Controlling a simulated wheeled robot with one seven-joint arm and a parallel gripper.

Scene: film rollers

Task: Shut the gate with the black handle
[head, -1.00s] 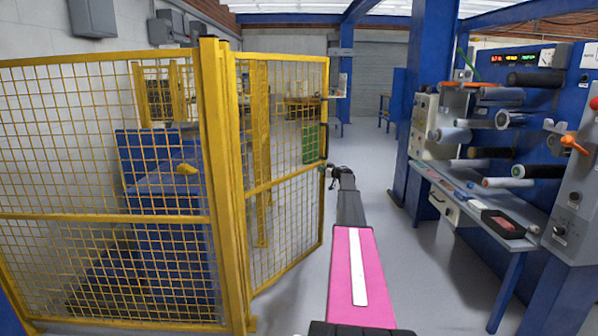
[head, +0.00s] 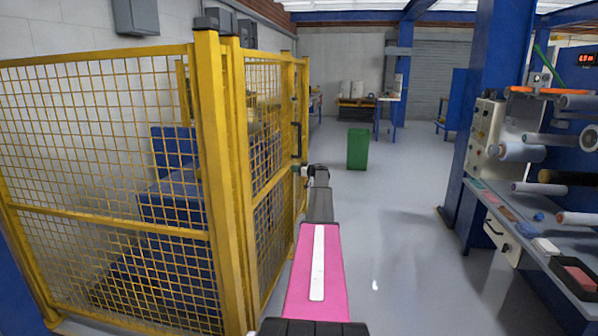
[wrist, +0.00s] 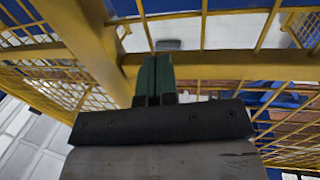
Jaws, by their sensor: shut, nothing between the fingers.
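The yellow mesh gate (head: 270,150) runs back from the near yellow post and stands almost in line with the fence side. Its black handle (head: 298,140) is upright near the far edge. I cannot tell whether the gate is fully flush with its far post. My gripper (head: 299,170) is at the gate's far edge, just below the handle, on the aisle side. In the wrist view the green fingers (wrist: 153,76) are together and empty, close against a yellow gate bar (wrist: 230,66). Whether they touch it is unclear.
A fixed yellow mesh fence panel (head: 110,190) is at the left, with blue machinery (head: 180,220) behind it. A green bin (head: 358,148) stands on the floor ahead. A roller machine with a bench (head: 520,235) is at the right. The grey aisle floor between is clear.

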